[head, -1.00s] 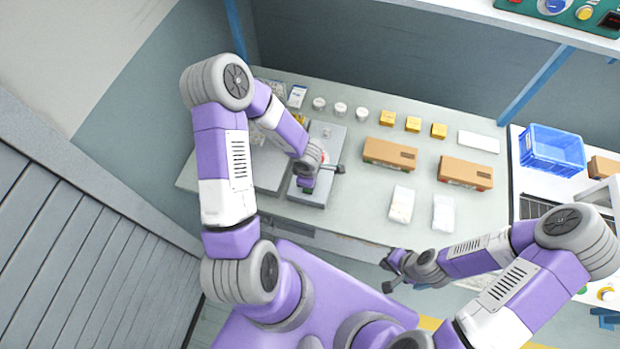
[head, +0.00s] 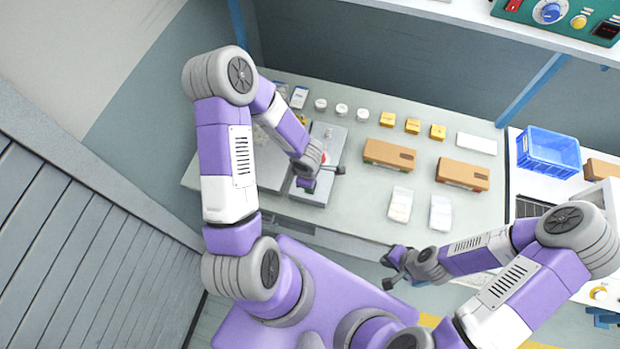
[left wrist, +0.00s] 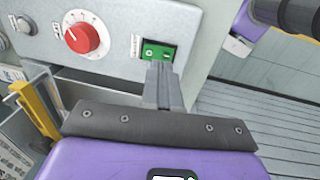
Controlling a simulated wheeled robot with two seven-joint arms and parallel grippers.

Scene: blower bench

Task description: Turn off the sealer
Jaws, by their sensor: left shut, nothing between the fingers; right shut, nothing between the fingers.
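In the left wrist view a light grey machine panel (left wrist: 112,22) carries a red dial (left wrist: 82,39) and a green rocker switch (left wrist: 158,52). My left gripper (left wrist: 161,72) is shut and empty, its fingertips at the lower edge of the switch; I cannot tell whether they touch it. In the head view my left gripper (head: 307,184) is over the grey machine (head: 327,140) on the bench's left side, and its arm hides part of that machine. The switch face is not visible there. My right gripper (head: 393,270) is shut and empty in front of the bench.
The bench (head: 350,212) holds brown cartons (head: 389,154), small yellow boxes (head: 412,126), white jars and white packets. A blue crate (head: 549,152) stands on the right-hand table. A green control box (head: 556,15) with a blue dial sits on the shelf above. A slatted grey surface (head: 90,240) borders the left.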

